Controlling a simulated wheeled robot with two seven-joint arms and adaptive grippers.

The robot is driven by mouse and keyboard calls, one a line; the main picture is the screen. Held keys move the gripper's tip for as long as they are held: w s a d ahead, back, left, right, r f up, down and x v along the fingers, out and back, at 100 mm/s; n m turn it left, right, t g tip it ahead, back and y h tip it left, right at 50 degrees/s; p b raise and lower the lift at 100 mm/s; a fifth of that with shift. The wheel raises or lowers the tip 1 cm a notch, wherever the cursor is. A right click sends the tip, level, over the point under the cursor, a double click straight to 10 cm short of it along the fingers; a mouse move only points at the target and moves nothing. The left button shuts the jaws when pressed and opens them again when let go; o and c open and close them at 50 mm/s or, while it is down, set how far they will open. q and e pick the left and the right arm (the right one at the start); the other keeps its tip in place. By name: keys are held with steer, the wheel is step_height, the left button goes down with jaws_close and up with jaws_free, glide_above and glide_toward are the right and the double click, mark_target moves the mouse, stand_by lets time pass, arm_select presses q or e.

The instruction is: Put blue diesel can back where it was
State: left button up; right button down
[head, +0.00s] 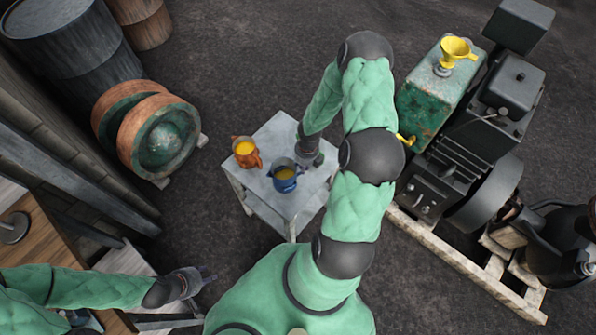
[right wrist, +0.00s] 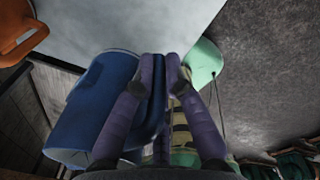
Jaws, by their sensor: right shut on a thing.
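The blue diesel can (head: 284,184), open-topped with amber liquid inside, shows over the front part of a small grey metal table (head: 285,135). I cannot tell whether it touches the top. My right gripper (head: 312,160) is at the can's right side. In the right wrist view, its purple fingers (right wrist: 160,75) are shut on the handle of the blue can (right wrist: 90,105), and the can body hangs to the left of them. An orange can (head: 246,153) with yellowish liquid stands on the table to the left. My left gripper (head: 208,277) is empty, low at the left, its fingers apart.
A green tank (head: 432,100) with a yellow funnel (head: 457,50) on top stands right of the table, beside a dark engine (head: 430,180) on a wooden pallet (head: 465,262). A cable reel (head: 160,135) and barrels (head: 75,45) are at the left. The table's far part is clear.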

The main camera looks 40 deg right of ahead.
steer(key=shift+w+f+b, duration=0.35)
steer(key=shift+w+f, duration=0.1)
steer(key=shift+f, duration=0.6)
steer(key=shift+w+f+b, duration=0.3)
steer(key=shift+w+f, duration=0.2)
steer(key=shift+f, duration=0.5)
steer(key=shift+w+f+b, duration=0.35)
steer(key=shift+w+f, duration=0.1)
steer(key=shift+f, duration=0.6)
steer(key=shift+a, duration=0.1)
steer(key=shift+f, duration=0.15)
steer(key=c, duration=1.3)
jaws_free()
steer(key=r+p, duration=0.1)
steer(key=r, duration=0.3)
steer(key=r+p, duration=0.2)
steer(key=r, duration=0.2)
steer(key=r+p, duration=0.2)
steer(key=r, duration=0.2)
steer(key=shift+s+d+r, duration=0.2)
steer(key=shift+d, duration=0.1)
